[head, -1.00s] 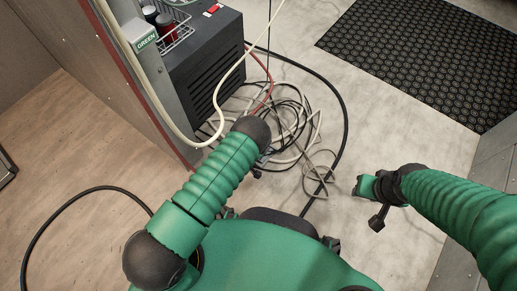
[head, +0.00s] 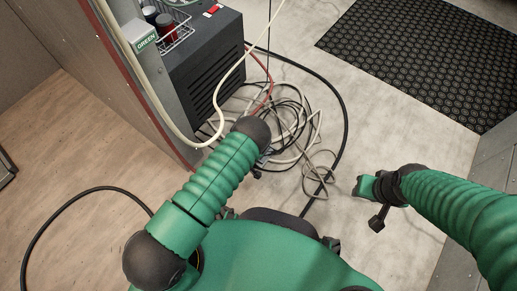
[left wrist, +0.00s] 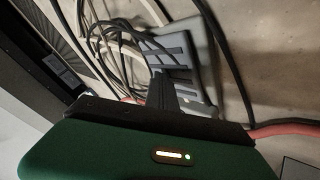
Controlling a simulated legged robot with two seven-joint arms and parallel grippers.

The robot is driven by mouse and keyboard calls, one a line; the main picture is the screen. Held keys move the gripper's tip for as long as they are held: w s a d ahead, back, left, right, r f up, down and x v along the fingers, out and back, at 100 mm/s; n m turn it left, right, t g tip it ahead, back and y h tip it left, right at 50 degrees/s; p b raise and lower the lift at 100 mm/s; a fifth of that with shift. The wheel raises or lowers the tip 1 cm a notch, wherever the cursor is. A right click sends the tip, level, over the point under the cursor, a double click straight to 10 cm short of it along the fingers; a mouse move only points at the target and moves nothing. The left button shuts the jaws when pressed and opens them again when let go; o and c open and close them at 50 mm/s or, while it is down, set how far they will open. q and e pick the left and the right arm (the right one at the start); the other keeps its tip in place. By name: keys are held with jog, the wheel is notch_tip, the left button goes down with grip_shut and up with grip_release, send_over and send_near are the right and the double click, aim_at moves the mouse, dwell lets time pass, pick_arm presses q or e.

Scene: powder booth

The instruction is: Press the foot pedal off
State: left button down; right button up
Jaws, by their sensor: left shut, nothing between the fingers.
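The foot pedal (left wrist: 206,62), a grey plate with dark ribbed pads, lies on the floor among cables in the left wrist view. My left gripper (left wrist: 163,88) is shut and empty, its dark fingers overlapping the pedal's near part; I cannot tell whether they touch it. In the head view my left arm reaches down toward the cable pile, and its forearm and dark joint hide the left gripper and most or all of the pedal. My right gripper (head: 366,188) is over bare floor at the right, away from the cables; its jaw state is unclear.
A dark cabinet (head: 208,62) with a wire basket (head: 176,32) stands behind the tangled cables (head: 292,130). Pale and red hoses hang beside it. A booth wall is at the left. A black rubber mat (head: 425,55) lies at the back right. Concrete floor at the right is clear.

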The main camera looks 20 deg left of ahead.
dwell(0.5)
pick_arm(q)
jog(key=shift+f, duration=0.35)
jog(key=shift+s, duration=0.1)
jog(key=shift+r, duration=0.15)
jog(key=shift+s, duration=0.1)
notch_tip(320, 180, up, 6)
jog(key=p, duration=0.6)
jog(key=shift+r, duration=0.2)
jog(key=shift+f, duration=0.1)
